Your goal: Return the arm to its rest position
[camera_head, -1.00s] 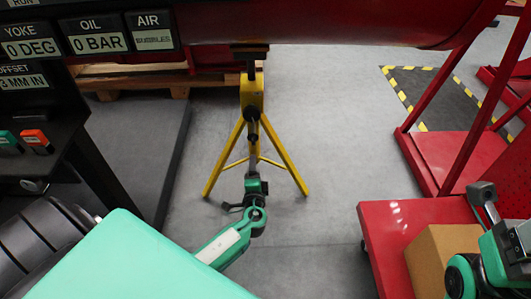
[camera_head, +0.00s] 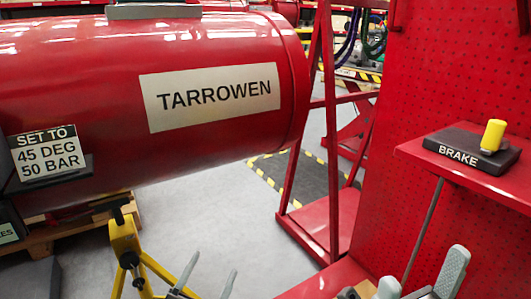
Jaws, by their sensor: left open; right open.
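Only the grey fingers of my two grippers show, at the bottom edge of the head view. My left gripper (camera_head: 215,263) is open, its two fingers apart with grey floor behind them. It is just right of the yellow stand (camera_head: 124,240). My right gripper (camera_head: 424,265) is open, its fingers wide apart in front of the red perforated panel, below the brake shelf. I see nothing held in either. Both arms are otherwise out of the picture.
A large red cylinder (camera_head: 110,80) marked TARROWEN spans the upper left. A sign (camera_head: 45,155) reads 45 DEG, 50 BAR. A red shelf (camera_head: 420,152) holds a black BRAKE box (camera_head: 465,148) with a yellow knob (camera_head: 493,136). Grey floor (camera_head: 220,215) lies open in the middle.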

